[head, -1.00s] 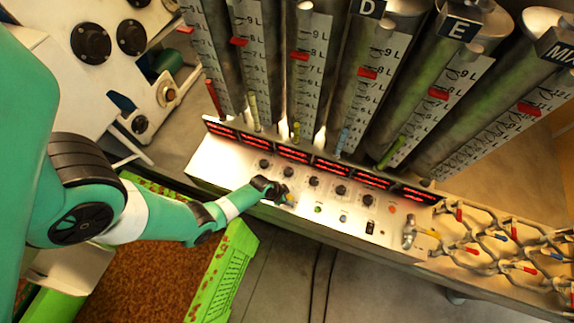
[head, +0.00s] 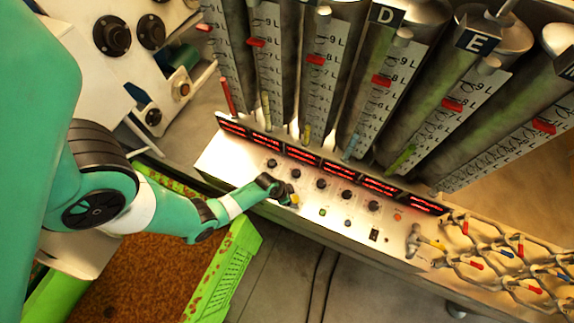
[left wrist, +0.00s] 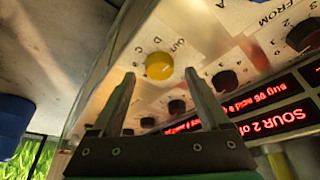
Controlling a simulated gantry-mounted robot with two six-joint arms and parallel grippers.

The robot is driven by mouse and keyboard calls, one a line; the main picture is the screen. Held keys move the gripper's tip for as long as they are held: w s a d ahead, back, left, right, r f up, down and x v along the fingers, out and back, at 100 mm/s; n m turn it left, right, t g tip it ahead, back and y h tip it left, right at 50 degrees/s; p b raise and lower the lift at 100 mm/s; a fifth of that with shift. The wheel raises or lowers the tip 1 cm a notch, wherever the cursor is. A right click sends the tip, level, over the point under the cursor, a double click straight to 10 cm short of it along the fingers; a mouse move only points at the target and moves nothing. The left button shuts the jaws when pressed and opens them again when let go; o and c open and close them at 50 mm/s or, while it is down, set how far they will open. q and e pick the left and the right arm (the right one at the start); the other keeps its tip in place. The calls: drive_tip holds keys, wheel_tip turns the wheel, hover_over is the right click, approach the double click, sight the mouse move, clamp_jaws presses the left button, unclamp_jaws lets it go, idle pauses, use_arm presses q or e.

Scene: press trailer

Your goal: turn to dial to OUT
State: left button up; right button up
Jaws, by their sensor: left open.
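The dial (left wrist: 159,66) is a round yellow knob on the pale control panel, with the label OUT and letters printed around it. In the left wrist view it appears between the tips of my left gripper (left wrist: 160,74). The two fingers are apart, one on each side of the knob in the picture; I cannot tell whether they touch it. In the head view my left gripper (head: 284,194) is at the front part of the panel, and a bit of yellow dial (head: 294,200) shows beside it. My right gripper is not in view.
Black knobs (head: 321,184) and red displays (head: 334,168) line the panel (head: 224,157) behind the dial. Tall measuring cylinders stand at the back. Pipes with coloured valve handles (head: 475,266) are at the right. A green crate (head: 245,240) of brown material lies below my left arm.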

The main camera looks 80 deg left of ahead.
use_arm(q)
drive_tip(key=p+v, duration=0.5)
drive_tip(key=v, duration=0.4)
drive_tip(key=shift+s+r+p, duration=0.15)
drive_tip(key=shift+r+p, duration=0.15)
drive_tip(key=shift+r, duration=0.1)
